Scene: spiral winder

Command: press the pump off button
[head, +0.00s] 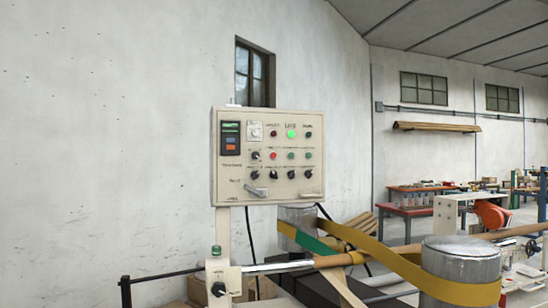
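A cream control panel (228,192) stands upright on a post near the middle of the head view. In its upper row a green lamp (291,134) is lit. The labels are too small to read, so I cannot tell which control is the pump off button. Neither of my grippers shows in the head view.
In front at the right is a metal drum (461,262) with a yellow belt (398,266) running to a second drum (297,214) below the panel. A rail (165,275) is at the lower left. The space before the panel face looks clear.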

